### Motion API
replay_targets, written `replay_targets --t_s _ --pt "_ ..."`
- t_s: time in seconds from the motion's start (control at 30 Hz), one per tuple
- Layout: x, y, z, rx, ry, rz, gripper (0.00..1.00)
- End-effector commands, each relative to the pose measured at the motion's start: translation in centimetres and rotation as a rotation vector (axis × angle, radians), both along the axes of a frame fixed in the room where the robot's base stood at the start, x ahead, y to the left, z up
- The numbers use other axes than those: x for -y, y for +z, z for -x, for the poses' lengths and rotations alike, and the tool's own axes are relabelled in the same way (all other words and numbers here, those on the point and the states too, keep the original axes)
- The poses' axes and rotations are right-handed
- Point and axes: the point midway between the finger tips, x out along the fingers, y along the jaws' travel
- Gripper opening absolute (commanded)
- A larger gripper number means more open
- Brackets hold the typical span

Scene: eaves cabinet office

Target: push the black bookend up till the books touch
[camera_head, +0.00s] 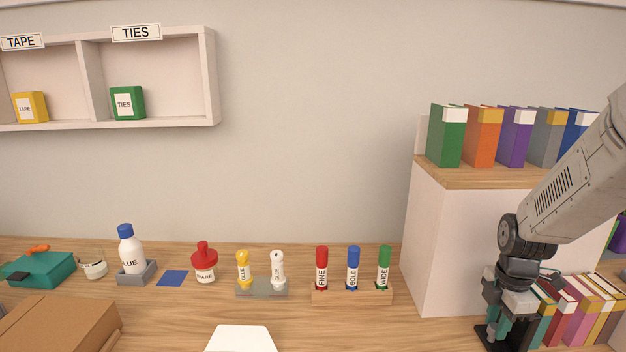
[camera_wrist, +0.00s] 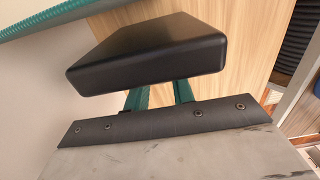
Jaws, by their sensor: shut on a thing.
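The black bookend (camera_head: 484,337) stands on the desk at the lower right of the head view, mostly hidden behind my gripper (camera_head: 497,328). In the wrist view the bookend (camera_wrist: 150,50) is a smooth black block between and beyond the teal fingers of my gripper (camera_wrist: 160,94), which is shut on it. The row of books (camera_head: 580,308) stands just right of my gripper, with teal, red, pink and cream spines. Several of these books look tilted. My gripper hides the contact between bookend and nearest book, so I cannot tell if they touch.
A white cabinet (camera_head: 447,240) with upright binders (camera_head: 480,137) on its wooden top stands behind my arm. A marker rack (camera_head: 352,297), glue holder (camera_head: 262,290), glue bottle (camera_head: 131,252) and cardboard box (camera_head: 60,325) are left. Bare desk lies between the rack and my gripper.

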Motion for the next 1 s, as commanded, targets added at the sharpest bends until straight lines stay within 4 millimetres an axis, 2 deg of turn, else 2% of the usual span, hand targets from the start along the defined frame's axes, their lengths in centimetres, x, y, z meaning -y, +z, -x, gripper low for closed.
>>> replay_targets --t_s 0.47,1.0 --pt "0.2 0.0 0.0 0.001 0.000 0.000 0.07" --pt "1.7 0.1 -0.1 0.002 0.000 0.001 0.07"
